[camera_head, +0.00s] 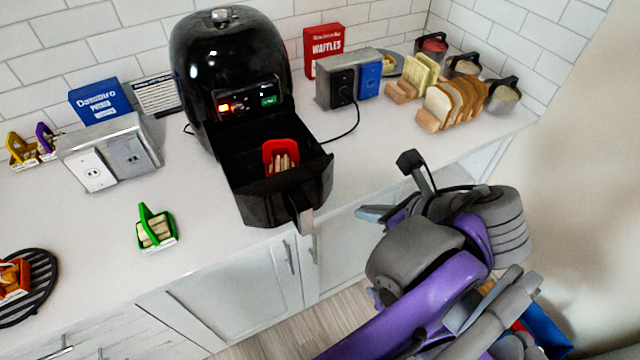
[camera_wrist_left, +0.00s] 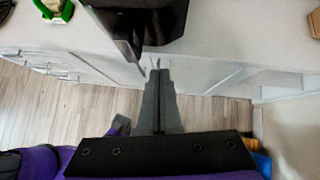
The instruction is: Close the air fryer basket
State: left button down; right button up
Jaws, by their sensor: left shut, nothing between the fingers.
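The black air fryer (camera_head: 230,75) stands against the wall on the counter. Its basket (camera_head: 256,205) is pulled out toward the front, with the handle (camera_head: 301,212) reaching past the counter edge. A red carton of fries (camera_head: 281,157) sits inside. My left gripper (camera_head: 362,212) is shut and empty, to the right of the handle and apart from it in the head view. In the left wrist view the shut fingertips (camera_wrist_left: 159,73) point toward the counter edge, just below the dark basket (camera_wrist_left: 150,20). My right gripper is not clearly visible.
A green carton (camera_head: 155,230) stands left of the basket. Toast racks (camera_head: 455,100) and metal canisters (camera_head: 502,97) fill the right corner. A cord (camera_head: 345,130) runs beside the fryer to an outlet box (camera_head: 345,82). The counter right of the basket (camera_head: 385,155) is clear.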

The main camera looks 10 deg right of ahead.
pick_arm(q)
jog(key=x, duration=0.4)
jog(key=w+r+x, duration=0.1)
jog(key=x, duration=0.3)
jog(key=a+x, duration=0.1)
jog(key=x, duration=0.3)
jog(key=shift+w+r, duration=0.3)
jog(key=shift+w, duration=0.05)
jog(key=shift+d, duration=0.1)
